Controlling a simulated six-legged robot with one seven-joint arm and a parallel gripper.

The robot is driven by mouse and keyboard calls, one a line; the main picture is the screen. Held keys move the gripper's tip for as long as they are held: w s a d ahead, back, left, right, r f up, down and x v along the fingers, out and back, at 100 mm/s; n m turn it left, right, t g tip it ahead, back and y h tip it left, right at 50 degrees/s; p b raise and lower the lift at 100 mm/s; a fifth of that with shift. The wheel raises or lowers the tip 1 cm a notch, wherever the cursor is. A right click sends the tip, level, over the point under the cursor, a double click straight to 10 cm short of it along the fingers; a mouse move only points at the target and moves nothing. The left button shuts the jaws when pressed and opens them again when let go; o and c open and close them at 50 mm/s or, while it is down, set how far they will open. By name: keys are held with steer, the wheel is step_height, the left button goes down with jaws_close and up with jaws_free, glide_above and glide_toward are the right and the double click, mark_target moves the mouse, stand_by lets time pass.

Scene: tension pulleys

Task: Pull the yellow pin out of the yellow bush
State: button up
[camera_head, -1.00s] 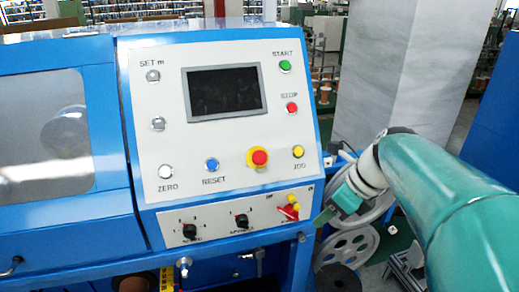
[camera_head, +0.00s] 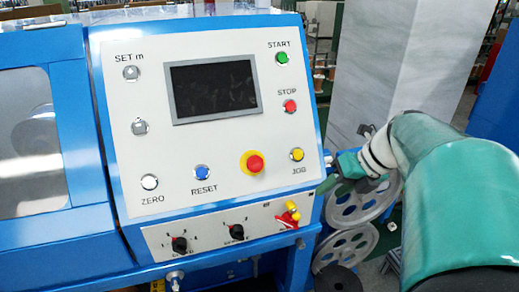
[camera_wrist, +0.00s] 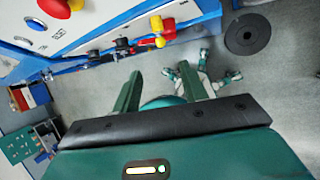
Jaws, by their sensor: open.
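Small yellow parts, where the yellow pin and yellow bush appear to be, sit with a red part at the right end of the lower panel; the upper yellow piece (camera_head: 292,206) shows in the head view. I cannot tell pin from bush at this size. In the wrist view a yellow piece (camera_wrist: 160,42) and a red part (camera_wrist: 168,29) stick out from the panel edge, beyond the fingertips. My gripper (camera_head: 326,184) is to the right of these parts in the head view, apart from them. In the wrist view my gripper (camera_wrist: 162,74) is open and empty.
The sloped control panel (camera_head: 215,150) has a red emergency button (camera_head: 254,163), a yellow JOG button (camera_head: 297,155) and black knobs (camera_head: 237,231) below. Grey spoked pulleys (camera_head: 345,248) stand behind and below my gripper. A black disc (camera_wrist: 248,34) lies at right in the wrist view.

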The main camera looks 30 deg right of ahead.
mark_target(299, 215)
steer(key=x, duration=1.3)
steer(key=shift+f, duration=0.15)
jaws_close()
